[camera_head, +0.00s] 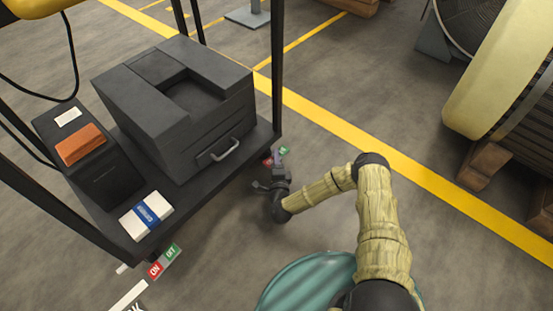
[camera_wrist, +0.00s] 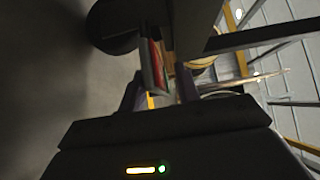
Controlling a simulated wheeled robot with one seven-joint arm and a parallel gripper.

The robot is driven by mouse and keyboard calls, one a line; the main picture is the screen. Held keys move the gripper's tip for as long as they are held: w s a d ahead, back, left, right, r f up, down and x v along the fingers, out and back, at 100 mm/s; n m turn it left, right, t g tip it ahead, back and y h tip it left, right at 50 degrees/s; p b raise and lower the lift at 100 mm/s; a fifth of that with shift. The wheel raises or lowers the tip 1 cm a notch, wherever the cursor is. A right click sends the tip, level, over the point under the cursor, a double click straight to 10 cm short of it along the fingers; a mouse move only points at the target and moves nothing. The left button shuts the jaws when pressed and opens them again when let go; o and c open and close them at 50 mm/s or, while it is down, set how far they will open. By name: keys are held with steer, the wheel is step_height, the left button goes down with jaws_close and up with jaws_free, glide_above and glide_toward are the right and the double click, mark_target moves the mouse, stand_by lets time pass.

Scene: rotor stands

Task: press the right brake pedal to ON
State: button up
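The right brake pedal (camera_head: 267,159) is a small red and green plate low at the cart's near right corner. In the wrist view the pedal (camera_wrist: 156,62) is edge-on, with a red face, just ahead of my fingers. My gripper (camera_head: 273,178) is beside that corner and partly hides the pedal. In the wrist view my gripper's fingers (camera_wrist: 160,90) stand apart with nothing clearly held between them. I cannot tell whether a finger touches the pedal. The left brake pedal (camera_head: 164,261), with red ON and green OFF, is at the cart's front left corner.
The cart (camera_head: 203,203) carries a dark grey case, a brick-coloured block and a white box with a blue band. A dark caster wheel (camera_wrist: 112,27) is close to my fingers. A large rotor (camera_head: 500,70) stands at right.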

steer(key=shift+s, duration=0.15)
steer(key=shift+c, duration=0.4)
steer(key=shift+s+a, duration=0.2)
steer(key=shift+a, duration=0.05)
jaws_close()
steer(key=shift+f+n+t+y+p, duration=0.2)
steer(key=shift+n+t+y+p, duration=0.25)
steer(key=shift+n+t, duration=0.65)
steer(key=shift+o, duration=0.4)
jaws_free()
steer(key=shift+s, duration=0.1)
